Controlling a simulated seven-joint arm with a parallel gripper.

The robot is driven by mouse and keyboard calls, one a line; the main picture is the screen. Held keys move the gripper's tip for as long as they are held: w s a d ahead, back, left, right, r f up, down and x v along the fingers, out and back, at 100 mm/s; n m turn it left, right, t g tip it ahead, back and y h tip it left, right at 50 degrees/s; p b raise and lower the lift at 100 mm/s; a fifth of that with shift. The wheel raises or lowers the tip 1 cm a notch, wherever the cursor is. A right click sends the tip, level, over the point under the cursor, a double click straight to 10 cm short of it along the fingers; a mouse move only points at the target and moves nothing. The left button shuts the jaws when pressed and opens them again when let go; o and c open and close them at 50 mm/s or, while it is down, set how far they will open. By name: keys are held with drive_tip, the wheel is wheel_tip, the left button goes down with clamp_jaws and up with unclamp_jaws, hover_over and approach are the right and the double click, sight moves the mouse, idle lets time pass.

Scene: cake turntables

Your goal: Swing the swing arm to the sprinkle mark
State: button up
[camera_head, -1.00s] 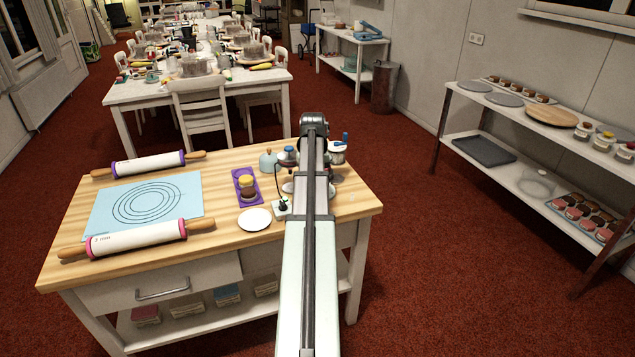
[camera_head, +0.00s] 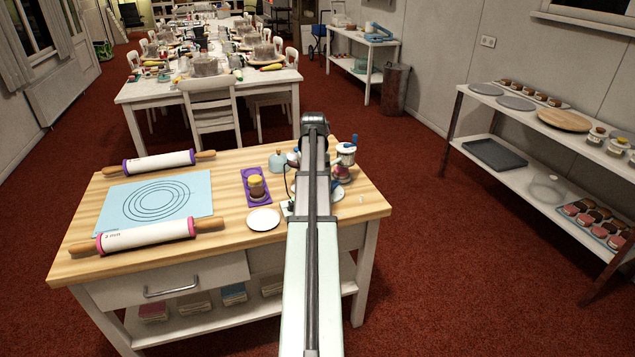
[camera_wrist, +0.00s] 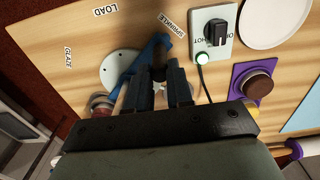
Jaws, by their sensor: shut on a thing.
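The blue swing arm (camera_wrist: 133,71) lies across the white round turntable (camera_wrist: 113,69) in the wrist view. Its outer end points up and right, close beside the SPRINKLE mark (camera_wrist: 173,32). My gripper (camera_wrist: 160,75) is shut on a dark upright handle (camera_wrist: 159,58) at that outer end. The LOAD mark (camera_wrist: 105,10) is at the upper left and the GLAZE mark (camera_wrist: 68,57) is farther left. The arm's inner end is partly hidden by my gripper. In the head view, my own arm hides my gripper and most of the turntable.
A switch box (camera_wrist: 225,45) with a black knob, lit green button and cord stands right of the mark. A white plate (camera_head: 263,219) and purple mat (camera_head: 250,199) lie beside it. The front right tabletop is mostly clear.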

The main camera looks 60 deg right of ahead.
drive_tip(key=shift+w+d, duration=0.1)
drive_tip(key=shift+w, duration=0.55)
drive_tip(key=o, duration=0.8)
wheel_tip(320, 180, up, 7)
idle(0.8)
idle(0.3)
